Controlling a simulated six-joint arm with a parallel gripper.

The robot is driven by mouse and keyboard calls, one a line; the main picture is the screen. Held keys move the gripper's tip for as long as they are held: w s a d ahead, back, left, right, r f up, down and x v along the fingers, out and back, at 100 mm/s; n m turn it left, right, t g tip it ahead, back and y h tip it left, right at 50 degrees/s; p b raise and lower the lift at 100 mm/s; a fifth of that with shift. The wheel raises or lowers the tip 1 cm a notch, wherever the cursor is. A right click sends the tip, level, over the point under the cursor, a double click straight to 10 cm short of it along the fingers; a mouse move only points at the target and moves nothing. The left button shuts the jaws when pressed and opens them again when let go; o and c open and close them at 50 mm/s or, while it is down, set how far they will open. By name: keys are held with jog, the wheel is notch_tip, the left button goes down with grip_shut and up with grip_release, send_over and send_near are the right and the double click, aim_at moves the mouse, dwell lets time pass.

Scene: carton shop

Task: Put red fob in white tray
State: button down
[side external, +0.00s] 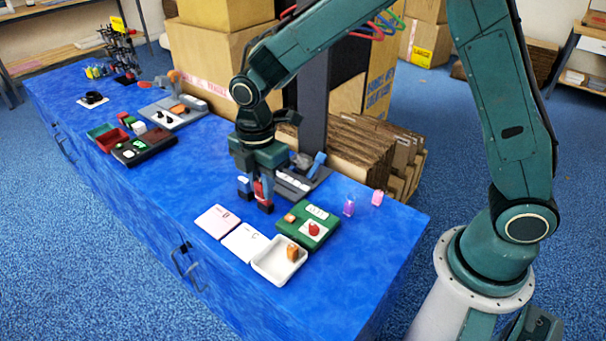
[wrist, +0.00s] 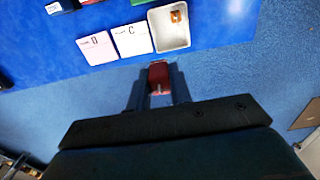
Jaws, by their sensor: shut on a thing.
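The red fob (side external: 258,190) is between the fingers of my gripper (side external: 256,194), which is shut on it. In the wrist view the red fob (wrist: 159,74) shows between the two dark fingertips of my gripper (wrist: 159,84). The white tray (side external: 272,264) sits on the blue counter near its front right part, apart from my gripper. An orange-brown piece (side external: 292,253) stands inside the tray. The white tray (wrist: 168,37) also shows just beyond the fingertips in the wrist view.
A pink card (side external: 218,221) and a white card (side external: 245,242) lie left of the tray. A green tray (side external: 288,232) with small items is behind it. A grey stand (side external: 296,187) is behind my gripper. Purple and pink pieces (side external: 349,207) stand at right. The counter's front right is clear.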

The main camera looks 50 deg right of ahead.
jog(key=s+a, duration=0.2)
jog(key=s, duration=0.2)
send_over(276, 272)
notch_tip(276, 272, down, 16)
jog(key=shift+f, duration=0.25)
dwell(0.5)
jog(key=shift+f, duration=0.1)
jog(key=shift+f, duration=1.8)
jog(key=shift+f, duration=0.15)
jog(key=c, duration=1.5)
grip_release()
jog(key=shift+c, duration=0.2)
jog(key=shift+r, duration=0.2)
